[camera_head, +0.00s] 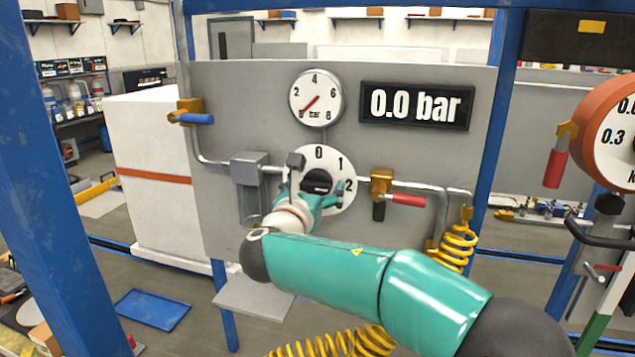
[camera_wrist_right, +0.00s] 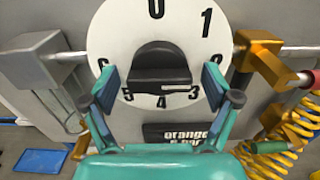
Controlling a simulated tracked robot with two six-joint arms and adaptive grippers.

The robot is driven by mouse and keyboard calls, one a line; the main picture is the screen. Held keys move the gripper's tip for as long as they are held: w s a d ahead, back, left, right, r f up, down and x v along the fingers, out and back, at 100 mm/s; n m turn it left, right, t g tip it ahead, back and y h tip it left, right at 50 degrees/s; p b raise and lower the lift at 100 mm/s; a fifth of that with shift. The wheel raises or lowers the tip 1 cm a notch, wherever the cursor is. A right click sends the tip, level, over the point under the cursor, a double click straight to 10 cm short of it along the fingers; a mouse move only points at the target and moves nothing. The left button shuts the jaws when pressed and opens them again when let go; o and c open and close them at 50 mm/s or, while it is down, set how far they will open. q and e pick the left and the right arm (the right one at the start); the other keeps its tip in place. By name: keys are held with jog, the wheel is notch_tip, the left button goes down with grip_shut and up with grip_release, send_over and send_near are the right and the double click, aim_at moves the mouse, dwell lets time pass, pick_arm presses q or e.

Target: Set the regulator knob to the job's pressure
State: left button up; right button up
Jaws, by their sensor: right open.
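The black regulator knob (camera_head: 317,178) sits on a white round dial (camera_head: 330,157) marked with numbers, on the grey panel. In the right wrist view the knob (camera_wrist_right: 160,65) has a black grip bar with a short white mark toward its right; its exact setting is unclear. My right gripper (camera_wrist_right: 160,88) is open, one finger on each side of the knob, with gaps visible. It also shows in the head view (camera_head: 318,184), partly hidden by my wrist. The display (camera_head: 416,105) reads 0.0 bar. The gauge (camera_head: 316,98) has its red needle at the lower left, near 0.
A grey pipe with a box (camera_head: 250,168) lies left of the dial. A brass valve with a red handle (camera_head: 405,200) is close on the right. A blue-handled valve (camera_head: 195,118) is at upper left. A yellow coiled hose (camera_head: 455,245) hangs at right.

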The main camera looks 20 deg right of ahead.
jog(key=c, duration=1.2)
jog(key=shift+o, duration=0.2)
jog(key=shift+d, duration=0.15)
jog(key=shift+f, duration=0.1)
